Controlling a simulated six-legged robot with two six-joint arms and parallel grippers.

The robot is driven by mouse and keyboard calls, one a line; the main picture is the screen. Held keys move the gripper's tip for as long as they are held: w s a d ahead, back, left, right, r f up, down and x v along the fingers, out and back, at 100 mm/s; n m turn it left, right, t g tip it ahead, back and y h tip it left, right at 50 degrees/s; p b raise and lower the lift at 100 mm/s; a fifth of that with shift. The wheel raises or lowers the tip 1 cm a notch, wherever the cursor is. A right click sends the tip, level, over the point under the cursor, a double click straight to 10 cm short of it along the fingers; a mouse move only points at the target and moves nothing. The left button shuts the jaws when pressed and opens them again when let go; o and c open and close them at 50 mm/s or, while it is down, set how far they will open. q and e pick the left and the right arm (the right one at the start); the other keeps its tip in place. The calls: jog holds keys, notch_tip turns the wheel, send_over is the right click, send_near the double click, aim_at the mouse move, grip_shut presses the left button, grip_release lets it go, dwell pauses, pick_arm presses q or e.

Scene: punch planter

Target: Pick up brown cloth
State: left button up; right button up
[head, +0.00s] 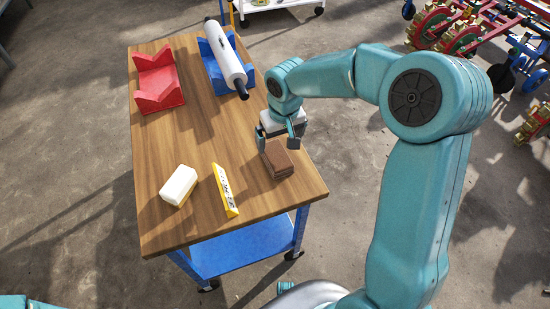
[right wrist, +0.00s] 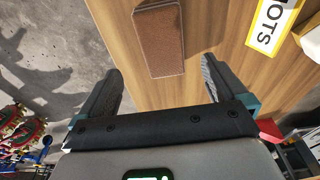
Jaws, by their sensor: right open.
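The brown cloth (head: 278,160) is a folded block lying near the right edge of the wooden table (head: 155,215). It also shows in the right wrist view (right wrist: 158,42), top centre, ahead of and between the fingers. My right gripper (head: 280,138) is open and empty just behind and above the cloth in the head view. In the right wrist view its two fingers (right wrist: 165,80) are spread wider than the cloth, with a gap before it. My left gripper is not in view; only a bit of teal shows at the lower left corner.
A yellow and white labelled block (head: 225,190) and a cream block (head: 179,185) are on the table left of the cloth. A red cradle (head: 158,80) and a blue cradle (head: 215,70) holding a white roller (head: 226,58) stand farther back. Bare wood lies between them.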

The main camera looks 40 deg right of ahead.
aim_at(276, 154)
notch_tip(276, 154, down, 2)
jog(key=shift+f, duration=0.15)
jog(key=f, duration=0.2)
jog(key=w+f+b, duration=0.1)
jog(key=f, duration=0.2)
jog(key=shift+a+f, duration=0.1)
jog(key=shift+f, duration=0.2)
jog(key=c, duration=1.1)
